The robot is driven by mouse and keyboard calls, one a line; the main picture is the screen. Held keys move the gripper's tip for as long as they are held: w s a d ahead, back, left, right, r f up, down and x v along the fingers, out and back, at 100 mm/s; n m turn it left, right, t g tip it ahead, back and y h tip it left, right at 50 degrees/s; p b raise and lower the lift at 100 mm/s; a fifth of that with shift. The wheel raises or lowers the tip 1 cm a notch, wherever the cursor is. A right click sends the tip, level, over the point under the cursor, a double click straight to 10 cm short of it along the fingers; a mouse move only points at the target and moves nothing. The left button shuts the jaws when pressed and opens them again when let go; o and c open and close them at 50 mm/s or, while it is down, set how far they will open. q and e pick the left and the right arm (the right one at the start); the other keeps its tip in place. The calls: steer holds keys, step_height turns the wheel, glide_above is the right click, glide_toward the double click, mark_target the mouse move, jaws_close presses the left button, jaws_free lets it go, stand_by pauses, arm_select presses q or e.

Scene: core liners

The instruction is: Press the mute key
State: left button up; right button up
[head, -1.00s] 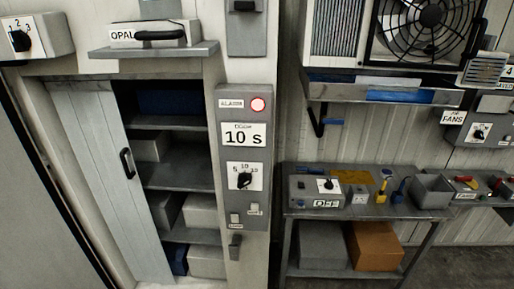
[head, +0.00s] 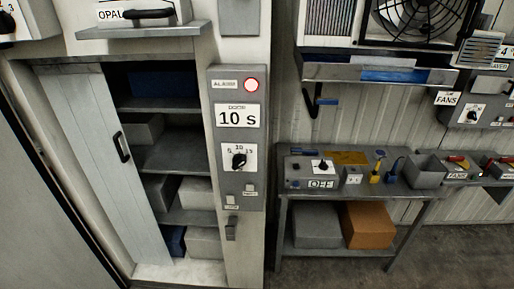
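A grey control panel (head: 237,140) is mounted upright on the post right of the open cabinet. Below are a door display (head: 238,116) reading 10 s and a black knob (head: 239,161) on a white dial. Two small pale keys sit low on the panel, a left key (head: 231,199) and a slightly higher right key (head: 249,189). Their labels are too small to read, so I cannot tell which is the mute key. Neither of my grippers is in view.
The open cabinet (head: 172,152) holds several boxes, with its pale door (head: 92,150) at the left. A dark handle (head: 231,229) is below the panel. A bench (head: 350,188) with an OFF control box (head: 308,173) stands at the right. A shelf (head: 140,31) juts out above the cabinet.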

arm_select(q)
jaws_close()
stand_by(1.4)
